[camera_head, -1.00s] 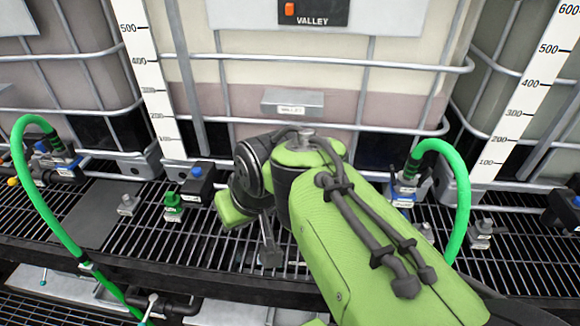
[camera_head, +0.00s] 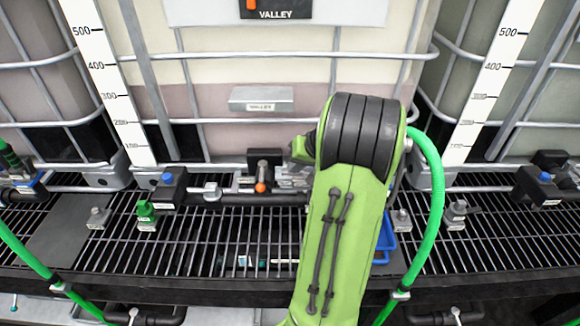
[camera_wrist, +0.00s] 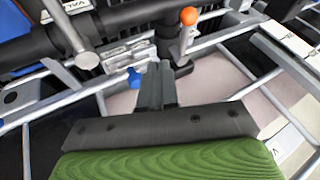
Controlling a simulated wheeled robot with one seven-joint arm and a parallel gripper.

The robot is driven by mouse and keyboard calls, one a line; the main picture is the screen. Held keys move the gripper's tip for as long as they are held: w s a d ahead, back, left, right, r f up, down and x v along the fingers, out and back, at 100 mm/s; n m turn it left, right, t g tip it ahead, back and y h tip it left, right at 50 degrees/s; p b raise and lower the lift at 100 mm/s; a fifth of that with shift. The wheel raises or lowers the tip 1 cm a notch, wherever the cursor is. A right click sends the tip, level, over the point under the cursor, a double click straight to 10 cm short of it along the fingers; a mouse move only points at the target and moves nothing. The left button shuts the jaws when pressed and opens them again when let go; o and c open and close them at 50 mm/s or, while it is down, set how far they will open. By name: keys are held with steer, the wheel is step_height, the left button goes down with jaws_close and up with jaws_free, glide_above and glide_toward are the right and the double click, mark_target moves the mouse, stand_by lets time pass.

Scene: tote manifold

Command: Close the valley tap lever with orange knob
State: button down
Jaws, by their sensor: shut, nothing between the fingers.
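The Valley tap's orange knob (camera_head: 260,187) shows in the head view at the front of a black valve body (camera_head: 264,163), below the Valley tank. In the wrist view the orange knob (camera_wrist: 189,16) tops a silver lever (camera_wrist: 184,40) that rises from a black fitting. My gripper (camera_wrist: 158,68) is shut and empty, its fingertips below and left of the lever in the wrist view. A gap shows between fingertips and knob; contact with the lever base cannot be told. In the head view my arm hides most of the gripper and the pipe's right part.
A blue tap handle (camera_wrist: 134,77) lies just left of my fingers. Tank cage bars (camera_wrist: 235,95) surround them. A green hose (camera_head: 437,190) arches right of my arm. A grey label box (camera_head: 261,99) sits above the tap.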

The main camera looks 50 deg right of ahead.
mark_target(262, 176)
steer(key=b+x, duration=0.1)
steer(key=x, duration=0.5)
steer(key=shift+f, duration=0.2)
steer(key=w+a, duration=0.1)
steer(key=w+a+f, duration=0.1)
steer(key=w, duration=0.1)
steer(key=shift+w+a, duration=0.2)
steer(key=shift+a, duration=0.15)
